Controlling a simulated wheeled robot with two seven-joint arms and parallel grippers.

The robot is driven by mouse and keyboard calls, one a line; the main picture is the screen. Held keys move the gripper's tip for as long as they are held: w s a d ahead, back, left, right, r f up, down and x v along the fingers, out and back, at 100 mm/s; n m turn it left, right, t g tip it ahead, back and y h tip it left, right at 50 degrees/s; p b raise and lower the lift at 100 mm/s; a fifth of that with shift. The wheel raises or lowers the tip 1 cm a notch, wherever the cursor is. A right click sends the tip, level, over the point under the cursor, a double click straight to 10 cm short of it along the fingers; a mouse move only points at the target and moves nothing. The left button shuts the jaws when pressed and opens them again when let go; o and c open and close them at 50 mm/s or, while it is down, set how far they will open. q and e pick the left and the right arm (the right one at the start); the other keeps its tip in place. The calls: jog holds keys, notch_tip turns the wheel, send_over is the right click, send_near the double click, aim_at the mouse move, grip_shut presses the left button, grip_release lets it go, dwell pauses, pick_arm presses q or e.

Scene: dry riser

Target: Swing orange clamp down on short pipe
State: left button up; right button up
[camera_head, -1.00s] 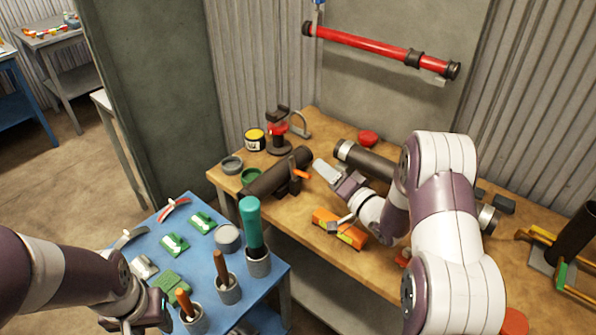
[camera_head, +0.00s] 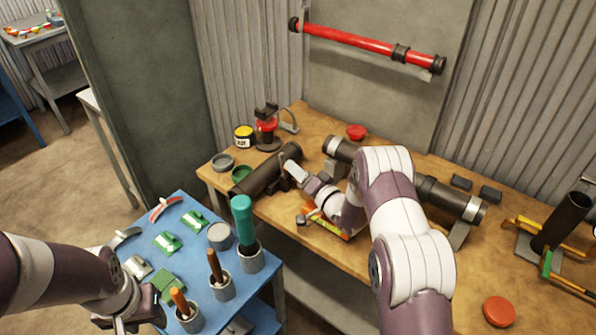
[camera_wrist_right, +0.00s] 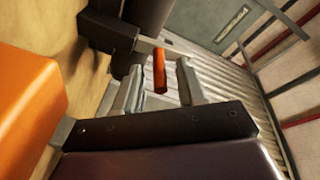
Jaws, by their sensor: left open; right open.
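The short dark pipe (camera_head: 270,170) lies on the wooden bench, left of the longer pipe. Its clamp's orange lever (camera_wrist_right: 160,70) shows in the right wrist view, on a grey bar beside the dark pipe (camera_wrist_right: 147,18). My right gripper (camera_head: 291,175) is open at the short pipe's clamp. In the wrist view its fingertips (camera_wrist_right: 160,88) stand on either side of the orange lever, with gaps visible. In the head view the gripper hides the lever. My left gripper (camera_head: 122,322) is at the lower left, beside the blue table; its fingers are barely seen.
An orange block-like tool (camera_head: 328,224) lies under my right forearm and looms close in the wrist view (camera_wrist_right: 25,100). A longer pipe (camera_head: 430,188) lies behind my right arm. A yellow tin (camera_head: 244,136) and green ring (camera_head: 242,172) stand left. The blue table (camera_head: 205,262) holds several tools.

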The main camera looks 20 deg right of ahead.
grip_shut()
jog(key=shift+r, duration=0.1)
jog(key=shift+w+a+r+g+p, duration=0.1)
jog(key=shift+r+g+p, duration=0.2)
jog(key=shift+p, duration=0.3)
jog(key=g+h+p, duration=0.1)
jog(key=g+p, duration=0.1)
jog(key=p, duration=0.2)
jog(key=w+a+r+n+g+h+p, duration=0.1)
jog(key=g+p, duration=0.1)
jog(key=p, duration=0.2)
jog(key=w+r+g+h+p, duration=0.1)
jog(key=g+p, duration=0.1)
jog(key=p, duration=0.1)
jog(key=shift+w+a+r+n+g+h+p, duration=0.2)
jog(key=shift+a+n+g+h+p, duration=0.1)
jog(key=shift+a+h+p, duration=0.1)
jog(key=shift+w+a+f+g+h+p, duration=0.15)
jog(key=shift+f+g+h+p, duration=0.2)
jog(key=shift+p, duration=0.6)
grip_release()
